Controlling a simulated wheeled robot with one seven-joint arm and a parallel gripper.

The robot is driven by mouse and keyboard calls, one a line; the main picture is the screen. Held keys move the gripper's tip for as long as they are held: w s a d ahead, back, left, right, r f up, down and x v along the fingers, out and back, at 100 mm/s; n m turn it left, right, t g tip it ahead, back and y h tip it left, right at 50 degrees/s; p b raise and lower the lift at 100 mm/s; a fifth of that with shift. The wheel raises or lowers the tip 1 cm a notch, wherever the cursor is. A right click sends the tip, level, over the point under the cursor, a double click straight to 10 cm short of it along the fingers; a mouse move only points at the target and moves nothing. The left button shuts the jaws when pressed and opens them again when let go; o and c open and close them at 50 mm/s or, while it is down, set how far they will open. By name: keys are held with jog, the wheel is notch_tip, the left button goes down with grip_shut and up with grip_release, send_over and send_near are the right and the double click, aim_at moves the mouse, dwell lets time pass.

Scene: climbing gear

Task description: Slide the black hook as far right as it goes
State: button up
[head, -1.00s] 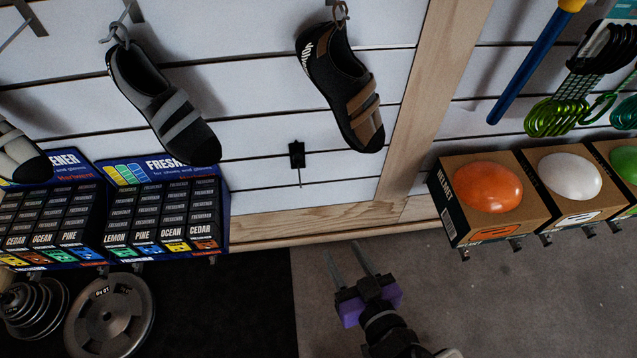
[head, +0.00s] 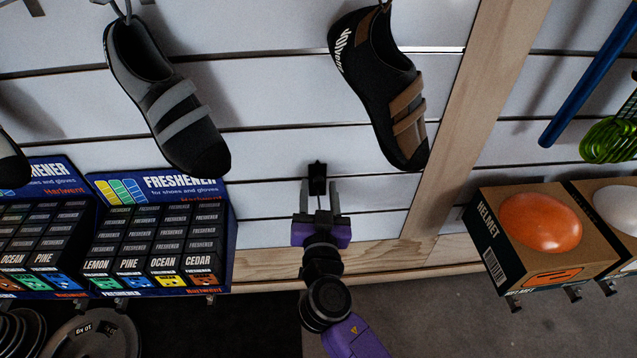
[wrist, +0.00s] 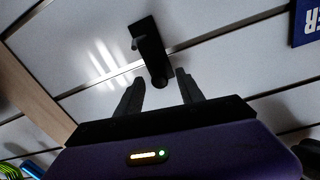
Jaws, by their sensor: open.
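The black hook (head: 317,178) is mounted on the white slatted wall, below and between the two hanging shoes. My gripper (head: 319,192) is open, just below the hook in the head view, with its two fingers pointing up toward it. In the wrist view the hook (wrist: 150,48) shows its back plate and a prong reaching toward me. There the open gripper (wrist: 159,90) has one finger on each side of the prong's end. I cannot tell whether either finger touches it.
A wooden upright (head: 468,130) bounds the panel on the right. A black-and-brown shoe (head: 385,90) hangs above right, a grey-and-black shoe (head: 165,100) above left. Freshener boxes (head: 160,240) stand at left, a helmet box (head: 530,240) at right. The slat between hook and upright is clear.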

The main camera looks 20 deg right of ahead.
jog(key=shift+x, duration=1.4)
grip_shut()
dwell(0.4)
